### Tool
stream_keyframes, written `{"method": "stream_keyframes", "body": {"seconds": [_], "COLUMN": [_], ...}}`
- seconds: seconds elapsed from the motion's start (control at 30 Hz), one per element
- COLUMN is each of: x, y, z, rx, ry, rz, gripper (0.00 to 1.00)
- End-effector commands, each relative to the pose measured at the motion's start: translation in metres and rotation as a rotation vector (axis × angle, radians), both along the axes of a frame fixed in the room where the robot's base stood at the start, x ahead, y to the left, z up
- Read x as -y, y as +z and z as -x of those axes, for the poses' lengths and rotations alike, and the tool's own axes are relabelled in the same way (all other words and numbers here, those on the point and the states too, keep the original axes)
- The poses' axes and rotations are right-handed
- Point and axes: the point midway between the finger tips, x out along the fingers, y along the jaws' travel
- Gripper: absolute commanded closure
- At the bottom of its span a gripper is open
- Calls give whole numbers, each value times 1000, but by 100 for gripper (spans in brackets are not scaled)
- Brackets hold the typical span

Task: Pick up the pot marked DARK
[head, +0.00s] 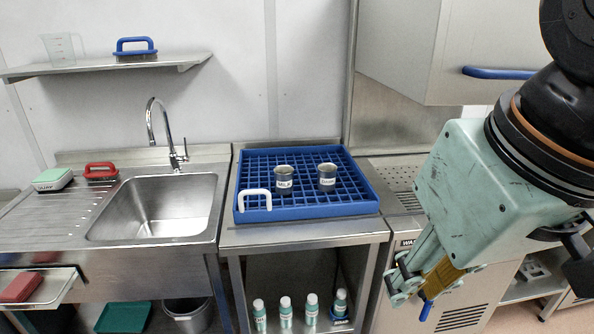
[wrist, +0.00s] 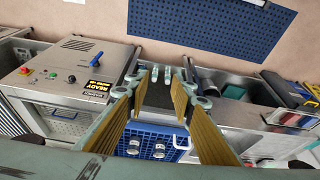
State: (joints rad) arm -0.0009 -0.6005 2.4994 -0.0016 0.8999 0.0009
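Two small metal pots with white labels stand upright in a blue slatted rack (head: 308,211) in the middle of the head view. The left pot (head: 284,177) has a label that looks like MILK. The right pot (head: 327,177) has a label too small to read surely, so I cannot tell which pot is marked DARK. Both pots show small in the wrist view, in the blue rack (wrist: 118,150). My gripper (head: 410,293) hangs to the right of the rack, apart from the pots. In the wrist view my gripper (wrist: 168,78) is open, with nothing between its fingers.
A white handle (head: 255,197) stands at the rack's front left. A sink with a tap (head: 170,140) lies to the left. Several green-labelled bottles (head: 285,312) stand on the shelf below. A steel machine with a blue handle (head: 497,73) rises at the right.

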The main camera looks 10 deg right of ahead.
Motion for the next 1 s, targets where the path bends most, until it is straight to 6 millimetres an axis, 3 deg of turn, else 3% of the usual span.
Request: {"method": "stream_keyframes", "body": {"seconds": [0.3, 0.7, 1.0], "x": [0, 0, 0], "y": [0, 0, 1], "z": [0, 0, -1], "rx": [0, 0, 0], "ry": [0, 0, -1], "rz": [0, 0, 0], "gripper": [78, 44, 44]}}
